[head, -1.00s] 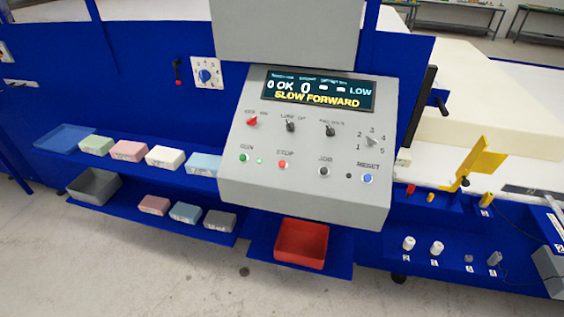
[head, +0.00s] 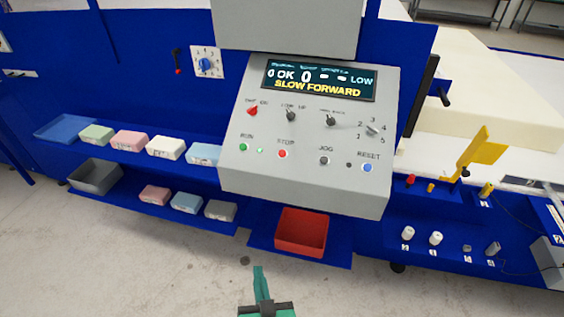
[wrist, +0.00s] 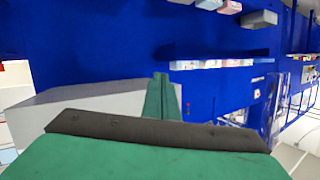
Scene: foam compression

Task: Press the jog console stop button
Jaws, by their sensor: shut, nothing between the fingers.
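The grey jog console (head: 300,190) stands in the middle of the head view, with a lit display (head: 318,83) reading "SLOW FORWARD". The red stop button (head: 282,154), under the label "STOP", is on its lower row between the green run button (head: 243,147) and the dark jog button (head: 324,160). My green gripper (head: 258,270) is at the bottom of the head view, below and apart from the console. Its fingers are together and empty. In the wrist view, the fingertips (wrist: 160,80) show against a grey surface and blue panels; the stop button does not show there.
A red bin (head: 302,232) sits on a blue shelf just under the console. Foam blocks (head: 166,148) and a grey bin (head: 95,176) are on the left shelves. White knobs and a yellow bracket (head: 480,150) are at the right. Open floor lies in front.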

